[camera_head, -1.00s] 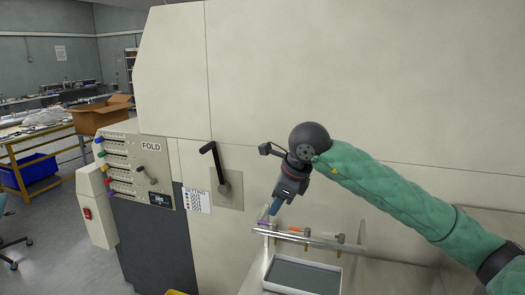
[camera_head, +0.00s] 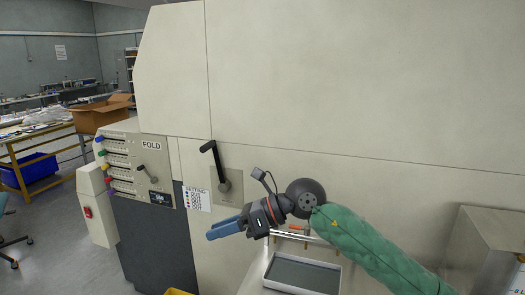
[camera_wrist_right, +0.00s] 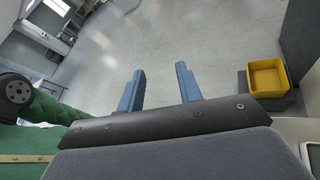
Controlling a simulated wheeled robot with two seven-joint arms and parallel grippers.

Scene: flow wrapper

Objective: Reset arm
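My right gripper (camera_head: 226,229) has blue fingers and points left in the head view, in front of the cream machine (camera_head: 340,80). In the right wrist view its two fingers (camera_wrist_right: 160,88) stand apart with nothing between them, and the floor shows beyond. The black lever (camera_head: 214,166) on the machine is above the gripper. My left gripper is in neither view.
A grey tray (camera_head: 304,275) and a metal rail with small orange parts (camera_head: 303,229) lie below and behind my right arm. The FOLD panel (camera_head: 136,167) stands at left. A yellow bin (camera_wrist_right: 268,78) is on the right in the wrist view.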

